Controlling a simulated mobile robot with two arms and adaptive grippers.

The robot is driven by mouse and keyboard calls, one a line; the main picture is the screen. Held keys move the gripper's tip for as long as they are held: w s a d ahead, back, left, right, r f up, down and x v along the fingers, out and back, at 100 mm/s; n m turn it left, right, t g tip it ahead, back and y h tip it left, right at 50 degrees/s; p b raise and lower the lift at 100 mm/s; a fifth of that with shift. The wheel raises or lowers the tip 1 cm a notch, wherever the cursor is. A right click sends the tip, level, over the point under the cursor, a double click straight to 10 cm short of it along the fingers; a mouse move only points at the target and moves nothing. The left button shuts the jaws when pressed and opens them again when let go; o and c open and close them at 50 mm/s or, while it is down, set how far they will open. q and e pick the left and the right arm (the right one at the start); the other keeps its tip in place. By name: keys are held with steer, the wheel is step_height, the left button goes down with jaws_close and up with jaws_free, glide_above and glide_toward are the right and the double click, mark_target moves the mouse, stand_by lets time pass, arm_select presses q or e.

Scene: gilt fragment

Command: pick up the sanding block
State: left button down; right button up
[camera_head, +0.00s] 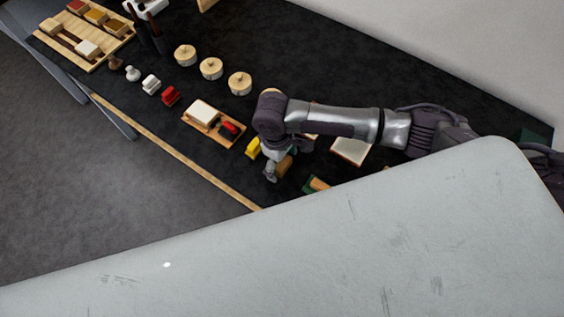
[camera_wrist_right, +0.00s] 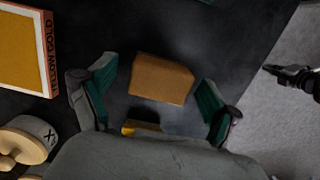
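The sanding block appears to be the plain brown block (camera_wrist_right: 162,78) lying on the dark table top in the right wrist view. It also shows in the head view (camera_head: 285,166), partly hidden by my right gripper (camera_head: 277,171). In the right wrist view my right gripper (camera_wrist_right: 155,97) is open. Its two green-padded fingers stand on either side of the block, with a gap on each side. I cannot tell how far the fingers are above the table. I see no left gripper in the head view.
A yellow block (camera_head: 253,148) lies close beside the gripper. A tray (camera_head: 222,138) with a white block and a red one is farther left. The table's wooden edge (camera_head: 180,155) is close.

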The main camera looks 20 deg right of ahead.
mark_target(281, 168)
steer(key=c, duration=1.1)
steer(key=shift+o, duration=0.2)
steer(key=shift+r, duration=0.5)
steer(key=r, duration=0.1)
steer(key=r+b, duration=0.1)
steer(key=s+a+r, duration=0.1)
steer(key=shift+r, duration=0.3)
steer(key=s+a+r+b, duration=0.1)
steer(key=s+a+r, duration=0.5)
steer(key=s, duration=0.2)
steer(key=shift+s+r, duration=0.15)
steer(key=shift+r, duration=0.1)
steer(key=shift+a, duration=0.1)
